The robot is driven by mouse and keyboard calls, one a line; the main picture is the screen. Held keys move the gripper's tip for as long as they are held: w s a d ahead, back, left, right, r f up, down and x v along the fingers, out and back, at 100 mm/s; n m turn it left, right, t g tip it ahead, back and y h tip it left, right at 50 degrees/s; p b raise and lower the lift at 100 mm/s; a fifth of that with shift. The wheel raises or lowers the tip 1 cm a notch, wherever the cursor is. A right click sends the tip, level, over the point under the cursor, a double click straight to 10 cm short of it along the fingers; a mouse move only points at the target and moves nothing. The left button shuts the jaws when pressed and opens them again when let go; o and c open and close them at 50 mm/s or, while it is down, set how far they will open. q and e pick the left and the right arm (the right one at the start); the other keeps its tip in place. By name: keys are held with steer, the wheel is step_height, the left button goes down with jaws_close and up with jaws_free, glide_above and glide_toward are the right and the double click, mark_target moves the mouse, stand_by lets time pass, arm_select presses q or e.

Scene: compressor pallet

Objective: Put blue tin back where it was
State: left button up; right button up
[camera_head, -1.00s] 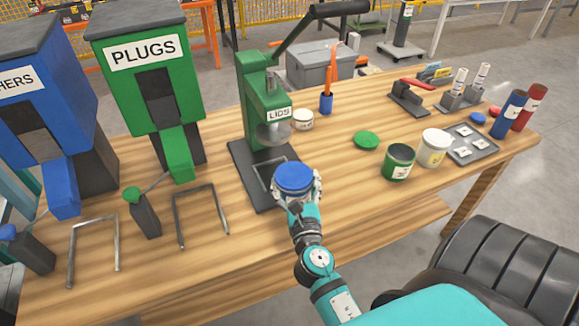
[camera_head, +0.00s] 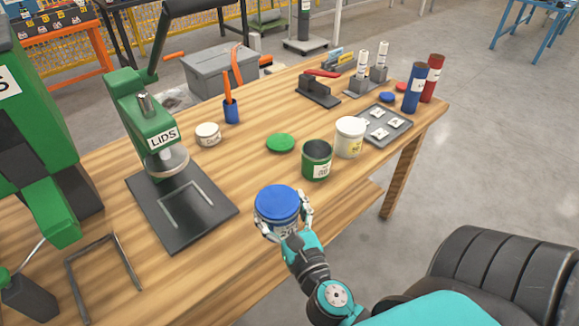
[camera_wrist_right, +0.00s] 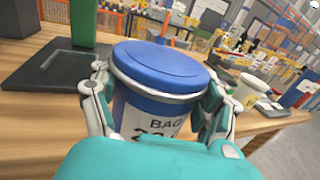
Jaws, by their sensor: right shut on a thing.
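The blue tin (camera_head: 278,203), with a blue lid on top, is upright in my right gripper (camera_head: 285,222), near the front edge of the table. In the right wrist view the tin (camera_wrist_right: 150,100) shows a white label, and the fingers of my right gripper (camera_wrist_right: 158,105) close around it from both sides. Whether the tin's bottom touches the table is hidden. The lid press (camera_head: 148,130), marked LIDS, stands to the left, with its black base plate (camera_head: 150,205) empty. My left gripper is not in view.
A green open tin (camera_head: 316,160) and a white tin (camera_head: 349,138) stand to the right, beside a grey tray (camera_head: 385,125). Bare table (camera_head: 235,170) lies between the press and the green tin.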

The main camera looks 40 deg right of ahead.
mark_target(279, 186)
steer(key=w+d, duration=0.1)
steer(key=w, duration=0.1)
steer(key=w+d+p, duration=0.1)
steer(key=w, duration=0.1)
steer(key=w+d, duration=0.1)
steer(key=w, duration=0.1)
steer(key=shift+d+f+p, duration=0.1)
steer(key=shift+d+p, duration=0.2)
steer(key=shift+d, duration=0.1)
steer(key=w+d, duration=0.2)
steer(key=w, duration=0.1)
steer(key=w+d+f, duration=0.1)
steer(key=w, duration=0.1)
steer(key=shift+d+p, duration=0.15)
steer(key=shift+p, duration=0.15)
step_height(279, 186, down, 4)
steer(key=shift+d+r+b, duration=0.1)
steer(key=shift+r+b, duration=0.1)
steer(key=shift+b, duration=1)
steer(key=shift+f, duration=0.1)
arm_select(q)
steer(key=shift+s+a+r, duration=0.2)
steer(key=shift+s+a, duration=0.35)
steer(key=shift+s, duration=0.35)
arm_select(e)
steer(key=o, duration=1.7)
steer(key=shift+c, duration=0.2)
